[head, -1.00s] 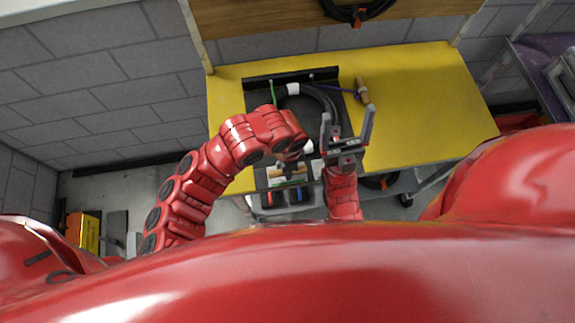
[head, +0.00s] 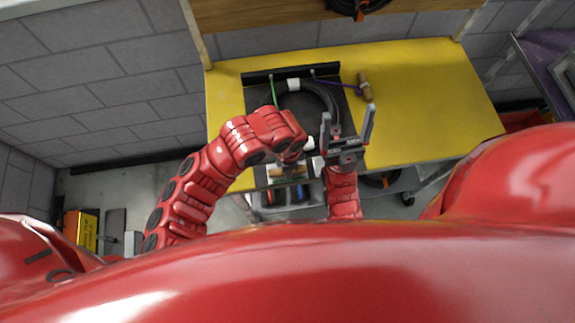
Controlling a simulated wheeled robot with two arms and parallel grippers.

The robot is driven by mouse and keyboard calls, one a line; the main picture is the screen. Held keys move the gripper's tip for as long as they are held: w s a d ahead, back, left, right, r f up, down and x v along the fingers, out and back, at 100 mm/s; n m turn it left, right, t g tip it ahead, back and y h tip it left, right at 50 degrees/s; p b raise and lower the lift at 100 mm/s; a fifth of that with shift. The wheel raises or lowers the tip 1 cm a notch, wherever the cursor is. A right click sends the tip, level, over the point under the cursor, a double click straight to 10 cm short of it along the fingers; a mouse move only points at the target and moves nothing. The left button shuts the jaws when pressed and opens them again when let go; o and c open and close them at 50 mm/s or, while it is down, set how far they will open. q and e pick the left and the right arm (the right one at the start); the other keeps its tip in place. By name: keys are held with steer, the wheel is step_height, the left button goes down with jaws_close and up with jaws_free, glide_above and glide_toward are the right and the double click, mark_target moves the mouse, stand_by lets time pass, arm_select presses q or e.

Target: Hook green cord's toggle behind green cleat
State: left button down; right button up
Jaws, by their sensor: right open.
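The green cord (head: 274,92) runs from the black bar at the back of the dark tray down towards my left forearm, which hides its lower end. I cannot make out its toggle or the green cleat for certain. My left arm bends over the tray's front left. Its gripper is mostly hidden beneath the wrist, so its jaws cannot be read. My right gripper (head: 347,118) is open, its two fingers pointing up and apart, with nothing visible between them. It is right of the black cable coil (head: 327,94) in this view.
A purple cord (head: 338,84) leads to a wooden toggle (head: 364,86) on the yellow table (head: 430,100). The dark tray (head: 257,97) carries the coil, which has white bands. The table's right side is clear. A purple bench (head: 540,65) stands at the far right.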

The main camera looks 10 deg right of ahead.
arm_select(q)
steer(key=shift+f, duration=0.45)
steer(key=c, duration=0.5)
jaws_free()
step_height(320, 180, up, 18)
steer(key=p, duration=0.8)
steer(key=shift+f, duration=0.25)
